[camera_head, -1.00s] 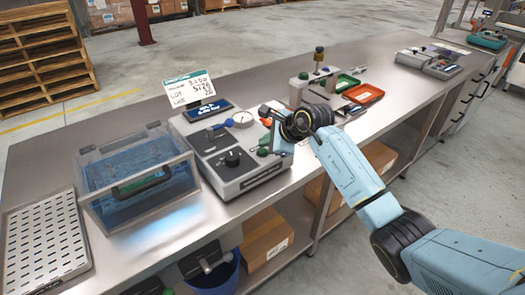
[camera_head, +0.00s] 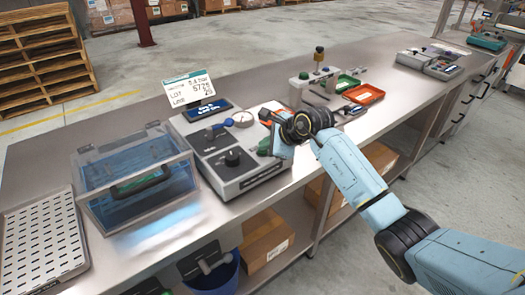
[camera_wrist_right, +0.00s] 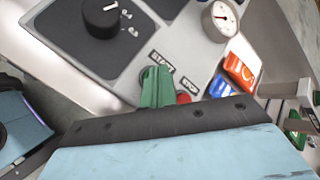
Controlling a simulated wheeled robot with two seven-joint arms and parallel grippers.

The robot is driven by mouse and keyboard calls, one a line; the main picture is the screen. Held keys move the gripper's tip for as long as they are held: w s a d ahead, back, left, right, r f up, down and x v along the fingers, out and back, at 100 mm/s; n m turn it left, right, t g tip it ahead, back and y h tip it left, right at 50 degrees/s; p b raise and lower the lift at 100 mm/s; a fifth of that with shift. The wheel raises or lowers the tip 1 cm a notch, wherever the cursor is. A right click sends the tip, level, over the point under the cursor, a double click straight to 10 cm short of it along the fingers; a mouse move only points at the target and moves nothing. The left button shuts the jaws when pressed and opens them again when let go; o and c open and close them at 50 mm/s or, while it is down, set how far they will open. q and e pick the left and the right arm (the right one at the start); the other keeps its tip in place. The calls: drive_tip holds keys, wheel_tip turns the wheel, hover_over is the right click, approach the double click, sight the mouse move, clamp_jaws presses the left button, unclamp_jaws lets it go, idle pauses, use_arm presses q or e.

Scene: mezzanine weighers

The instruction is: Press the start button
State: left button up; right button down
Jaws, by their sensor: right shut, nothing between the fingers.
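The grey weigher control unit (camera_head: 238,178) stands on the bench with a black knob (camera_head: 232,157) and a gauge (camera_head: 243,118). In the right wrist view its panel (camera_wrist_right: 120,62) carries START and STOP labels. A red button (camera_wrist_right: 183,98) is partly visible below the STOP label. My right gripper (camera_head: 265,147) is shut and empty at the panel's right end. Its green fingertips (camera_wrist_right: 155,86) sit just below the START label and hide the start button there. I cannot tell whether they touch it. My left gripper is not in view.
A clear lidded bin (camera_head: 137,178) and a perforated tray (camera_head: 42,240) are left of the unit. A sign (camera_head: 190,90) stands behind it. A red tray (camera_head: 363,94) and a green tray (camera_head: 347,82) lie further right. Bare bench lies in front of the bin.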

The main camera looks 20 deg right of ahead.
sight(266, 152)
drive_tip(key=shift+f, duration=0.3)
drive_tip(key=shift+r, duration=0.1)
drive_tip(key=shift+r+p, duration=0.4)
drive_tip(key=shift+r, duration=0.4)
drive_tip(key=shift+r+p, duration=1.75)
drive_tip(key=shift+r, duration=0.8)
